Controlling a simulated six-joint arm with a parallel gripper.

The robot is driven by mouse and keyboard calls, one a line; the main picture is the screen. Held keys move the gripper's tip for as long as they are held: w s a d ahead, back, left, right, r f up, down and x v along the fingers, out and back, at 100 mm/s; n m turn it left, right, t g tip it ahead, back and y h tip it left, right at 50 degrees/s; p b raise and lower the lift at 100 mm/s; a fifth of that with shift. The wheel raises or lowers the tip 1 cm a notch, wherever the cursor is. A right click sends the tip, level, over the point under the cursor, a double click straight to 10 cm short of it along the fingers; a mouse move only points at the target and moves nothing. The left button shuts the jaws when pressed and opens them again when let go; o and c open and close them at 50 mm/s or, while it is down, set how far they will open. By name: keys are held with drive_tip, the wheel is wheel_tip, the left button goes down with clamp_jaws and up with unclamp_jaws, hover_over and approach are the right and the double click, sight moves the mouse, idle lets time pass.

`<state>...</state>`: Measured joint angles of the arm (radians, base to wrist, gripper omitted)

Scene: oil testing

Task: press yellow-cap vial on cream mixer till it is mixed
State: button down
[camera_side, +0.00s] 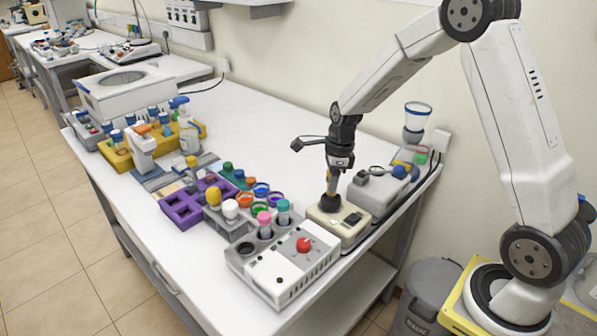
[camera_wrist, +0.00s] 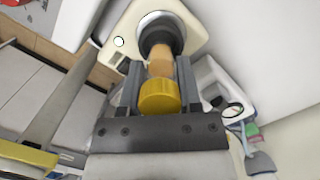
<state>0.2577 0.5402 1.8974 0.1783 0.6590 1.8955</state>
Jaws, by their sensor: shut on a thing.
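The cream mixer (camera_side: 339,226) stands at the right front part of the bench, with a dark round cup on top. The mixer also shows in the wrist view (camera_wrist: 117,57). My gripper (camera_side: 334,172) is above the cup, pointing down. In the wrist view my gripper (camera_wrist: 160,85) is shut on the yellow-cap vial (camera_wrist: 158,97), whose amber body runs between the fingers. The vial's far end meets the dark cup (camera_wrist: 161,35) of the mixer. In the side view the vial is mostly hidden by the gripper. Whether its contents are mixed cannot be told.
A white device with a red knob (camera_side: 304,244) stands left of the mixer, and a grey-white device (camera_side: 377,194) stands close behind it. A purple rack (camera_side: 182,209) and several coloured-cap vials are further left. The bench middle (camera_side: 262,125) is clear.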

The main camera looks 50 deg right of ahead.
drive_tip(key=shift+r, duration=1.95)
idle(0.8)
